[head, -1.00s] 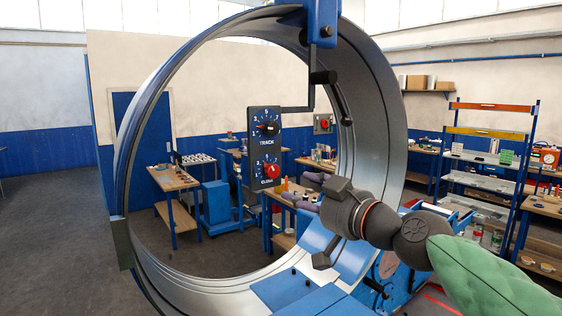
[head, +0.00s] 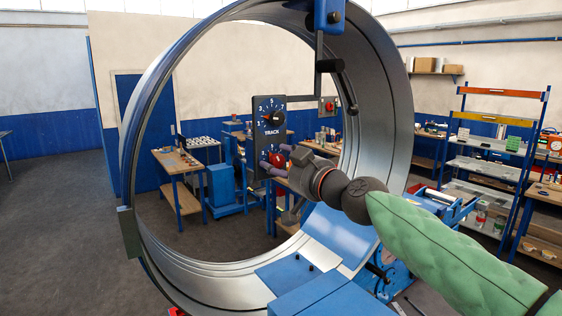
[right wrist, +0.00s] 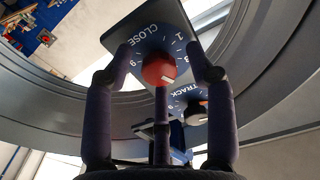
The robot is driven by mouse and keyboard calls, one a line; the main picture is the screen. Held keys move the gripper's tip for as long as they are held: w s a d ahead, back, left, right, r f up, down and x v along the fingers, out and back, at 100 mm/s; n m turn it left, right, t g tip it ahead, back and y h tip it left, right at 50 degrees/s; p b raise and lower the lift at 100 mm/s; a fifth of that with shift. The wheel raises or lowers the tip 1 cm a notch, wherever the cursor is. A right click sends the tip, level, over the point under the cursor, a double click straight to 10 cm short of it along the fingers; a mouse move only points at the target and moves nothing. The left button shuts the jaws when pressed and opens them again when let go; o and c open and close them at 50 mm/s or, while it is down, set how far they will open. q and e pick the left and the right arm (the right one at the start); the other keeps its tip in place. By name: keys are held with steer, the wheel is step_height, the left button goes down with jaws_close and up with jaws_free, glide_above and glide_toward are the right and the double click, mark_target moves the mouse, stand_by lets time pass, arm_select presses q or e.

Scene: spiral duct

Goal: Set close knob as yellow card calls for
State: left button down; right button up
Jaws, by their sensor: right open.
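The dark control panel (head: 264,134) hangs inside the big metal duct ring, with a TRACK dial above and a CLOSE dial below. The red CLOSE knob (right wrist: 159,69) sits between the fingers of my right gripper (right wrist: 161,76) in the right wrist view, with visible gaps on both sides. Its white mark points down and right in that view. In the head view my right gripper (head: 275,166) is open at the panel's lower end and partly hides this knob. The TRACK knob (head: 271,116) is clear above it. I cannot make out a yellow card. My left gripper is out of view.
The duct ring (head: 388,110) surrounds the panel and my right arm reaches across its opening. A bracket arm (head: 319,70) comes down from the ring's top. Blue machine plates (head: 335,232) lie below. Workbenches (head: 180,190) and shelves (head: 490,165) stand farther back.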

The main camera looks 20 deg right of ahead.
steer(key=shift+w+f, duration=0.1)
steer(key=shift+w, duration=0.3)
steer(key=shift+s, duration=0.15)
steer(key=shift+c, duration=0.9)
jaws_close()
steer(key=shift+m, duration=0.3)
